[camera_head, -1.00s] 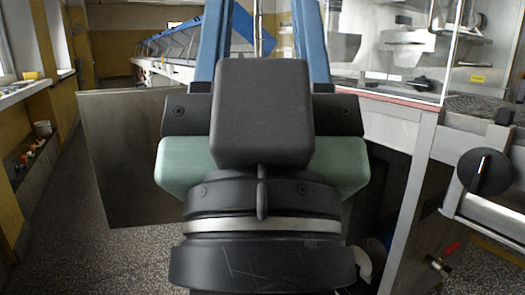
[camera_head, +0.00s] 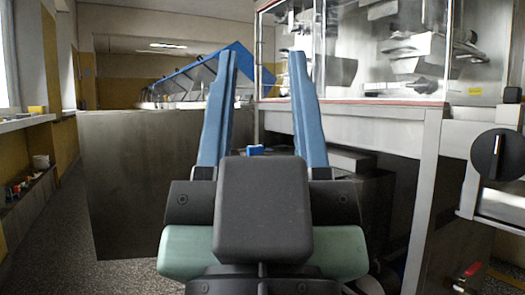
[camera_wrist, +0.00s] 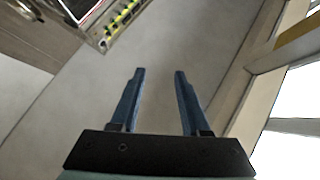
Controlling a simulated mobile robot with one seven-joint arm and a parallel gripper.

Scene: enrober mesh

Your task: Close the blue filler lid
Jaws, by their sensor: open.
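My gripper (camera_head: 263,55) is open and empty in the head view, its two blue fingers pointing up and away. It also shows in the wrist view (camera_wrist: 159,72), with nothing between its fingers. A small blue piece (camera_head: 255,150) shows between the fingers, beyond them, beside the machine's dark lower part; I cannot tell for sure that it is the filler lid. A long blue-edged cover (camera_head: 205,78) runs along the line in the background, partly hidden by the left finger. I see no gripper contact with either.
A grey metal panel (camera_head: 145,185) stands open at the left. A machine with a glass guard (camera_head: 365,60) stands at the right, with a black knob (camera_head: 497,155) on its near part. A shelf runs along the left wall. Speckled floor (camera_head: 65,245) lies clear at the left.

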